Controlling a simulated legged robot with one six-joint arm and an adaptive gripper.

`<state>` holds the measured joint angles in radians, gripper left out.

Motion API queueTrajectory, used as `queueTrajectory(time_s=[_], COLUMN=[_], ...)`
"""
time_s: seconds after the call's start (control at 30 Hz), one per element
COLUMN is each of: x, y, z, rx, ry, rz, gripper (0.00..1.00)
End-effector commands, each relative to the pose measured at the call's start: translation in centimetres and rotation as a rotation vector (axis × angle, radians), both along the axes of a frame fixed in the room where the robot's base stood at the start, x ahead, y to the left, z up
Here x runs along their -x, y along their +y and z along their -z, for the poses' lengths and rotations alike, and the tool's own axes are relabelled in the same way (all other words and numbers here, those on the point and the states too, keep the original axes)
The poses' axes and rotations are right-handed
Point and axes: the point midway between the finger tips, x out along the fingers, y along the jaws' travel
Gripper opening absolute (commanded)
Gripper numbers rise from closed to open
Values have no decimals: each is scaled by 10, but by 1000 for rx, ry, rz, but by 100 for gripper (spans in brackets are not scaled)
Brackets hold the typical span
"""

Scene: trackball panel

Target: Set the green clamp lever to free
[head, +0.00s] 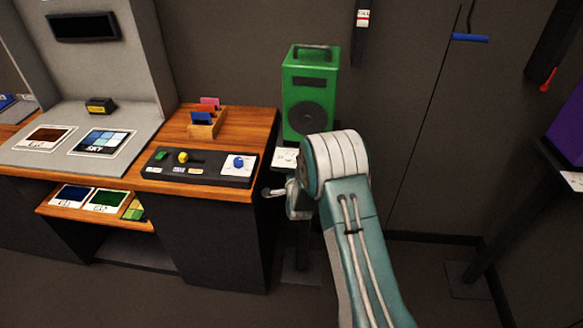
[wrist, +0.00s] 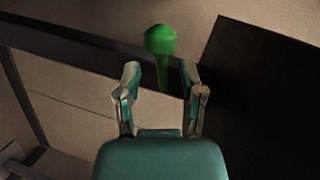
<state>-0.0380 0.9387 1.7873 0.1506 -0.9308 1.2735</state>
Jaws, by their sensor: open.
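The green clamp lever (wrist: 160,41) shows in the wrist view as a round green knob on a thin green stalk. It stands just beyond my gripper (wrist: 160,78), with the stalk in line with the gap between the two fingers. The fingers are apart, and I cannot tell whether either touches the stalk. In the head view my gripper (head: 270,191) is beside the right end of the wooden desk, pointing left. I cannot make out the clamp lever in the head view.
The wooden desk (head: 215,195) holds a dark panel (head: 205,177) with a blue trackball (head: 238,162) and a yellow knob (head: 183,157). A green speaker (head: 310,95) stands behind my arm. A dark surface (wrist: 265,95) fills the wrist view's right side.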

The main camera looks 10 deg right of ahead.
Motion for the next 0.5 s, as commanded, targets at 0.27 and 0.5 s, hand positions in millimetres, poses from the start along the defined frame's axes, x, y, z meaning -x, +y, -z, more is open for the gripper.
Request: queueTrajectory(time_s=[0.27, 0.5], x=[-26, -28], y=[-3, -3], z=[6, 7], rx=[0, 0], ry=[0, 0], rz=[1, 0], gripper=[51, 51])
